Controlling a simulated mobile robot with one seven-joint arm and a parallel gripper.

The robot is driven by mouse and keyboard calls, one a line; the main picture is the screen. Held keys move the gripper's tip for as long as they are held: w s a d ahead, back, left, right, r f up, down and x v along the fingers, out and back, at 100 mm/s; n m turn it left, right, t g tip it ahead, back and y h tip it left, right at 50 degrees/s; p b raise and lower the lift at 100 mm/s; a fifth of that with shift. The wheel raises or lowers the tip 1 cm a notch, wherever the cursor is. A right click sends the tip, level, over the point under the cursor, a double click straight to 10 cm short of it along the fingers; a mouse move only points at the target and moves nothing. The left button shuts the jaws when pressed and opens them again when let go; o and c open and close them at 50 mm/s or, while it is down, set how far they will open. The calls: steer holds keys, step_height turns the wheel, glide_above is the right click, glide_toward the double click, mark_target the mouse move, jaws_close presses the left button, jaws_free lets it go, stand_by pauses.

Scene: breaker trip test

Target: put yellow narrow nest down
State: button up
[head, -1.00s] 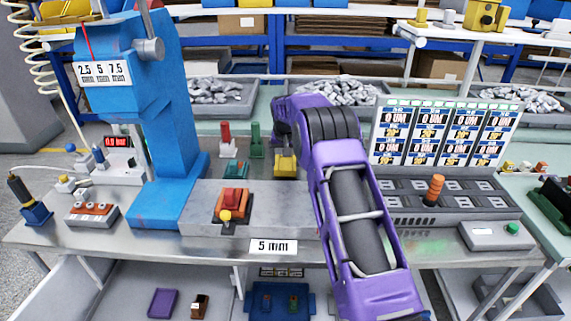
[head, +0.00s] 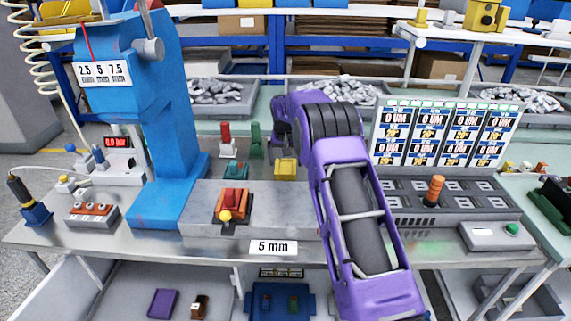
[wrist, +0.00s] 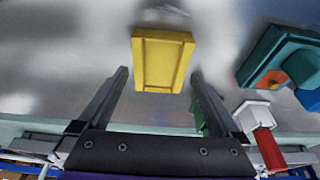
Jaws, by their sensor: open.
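The yellow narrow nest (head: 286,169) stands on the metal bench just behind the grey press bed, left of my purple arm. In the wrist view the yellow nest (wrist: 163,62) shows from above as a rectangular block with a shallow recess, resting on the bench. My gripper (wrist: 160,73) is open, with one finger on each side of the nest in the picture. The nest lies mostly beyond the fingertips, with gaps on both sides, and nothing is held. In the head view my arm partly hides the gripper.
Left of the nest are a teal block with orange (wrist: 280,72), a red-handled piece with a white base (head: 228,140) and a green piece (head: 256,141). The blue press (head: 165,140) stands further left. A grey test panel (head: 440,203) is at the right.

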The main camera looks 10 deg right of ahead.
mark_target(285, 174)
steer(key=v, duration=1)
steer(key=shift+r, duration=0.15)
